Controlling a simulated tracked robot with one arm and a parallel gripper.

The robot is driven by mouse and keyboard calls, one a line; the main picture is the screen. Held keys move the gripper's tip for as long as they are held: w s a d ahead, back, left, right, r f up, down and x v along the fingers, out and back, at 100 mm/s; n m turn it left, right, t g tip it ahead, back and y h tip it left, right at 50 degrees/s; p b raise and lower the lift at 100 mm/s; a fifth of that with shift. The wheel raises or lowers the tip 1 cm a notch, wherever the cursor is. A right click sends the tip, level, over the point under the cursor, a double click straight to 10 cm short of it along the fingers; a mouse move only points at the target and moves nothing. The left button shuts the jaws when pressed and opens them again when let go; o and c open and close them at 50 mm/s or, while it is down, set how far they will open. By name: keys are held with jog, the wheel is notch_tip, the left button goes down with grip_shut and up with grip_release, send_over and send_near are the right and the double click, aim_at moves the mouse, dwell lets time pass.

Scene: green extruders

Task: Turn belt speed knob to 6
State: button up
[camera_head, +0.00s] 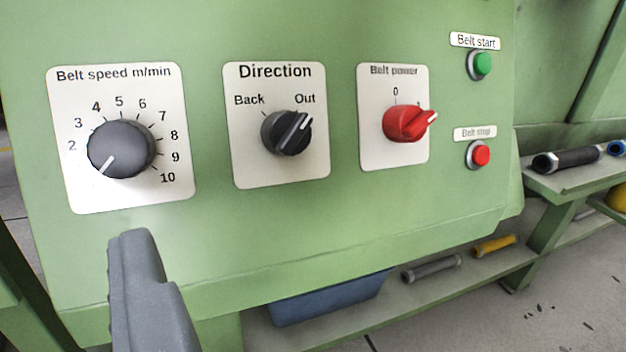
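The belt speed knob (121,149) is a round dark grey knob on a white plate labelled "Belt speed m/min" (113,74), at the left of the green panel. Its white pointer line points to the lower left, below the 2. The figures 2 to 10 show around it, with 6 at the upper right. My gripper (137,240) shows as a grey finger shape at the lower left, below the knob and apart from it in the picture. Nothing shows in its grip. Whether a second finger is hidden behind it I cannot tell.
Beside it are the black direction knob (288,133), pointing to "Out", and the red belt power knob (408,123), pointing right. Green start (482,65) and red stop (480,155) buttons sit further right. A shelf below holds a blue bin (330,298).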

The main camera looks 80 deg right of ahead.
aim_at(121, 152)
jog(key=shift+n+h, duration=0.3)
jog(key=shift+h, duration=0.2)
jog(key=b+x, duration=0.1)
jog(key=x, duration=0.3)
jog(key=s+d+f+b+x, duration=0.1)
jog(key=x, duration=0.3)
jog(key=b+x, duration=0.1)
jog(key=x, duration=0.3)
jog(key=shift+s+d+f, duration=0.15)
jog(key=shift+d+f, duration=0.15)
jog(key=shift+d, duration=0.35)
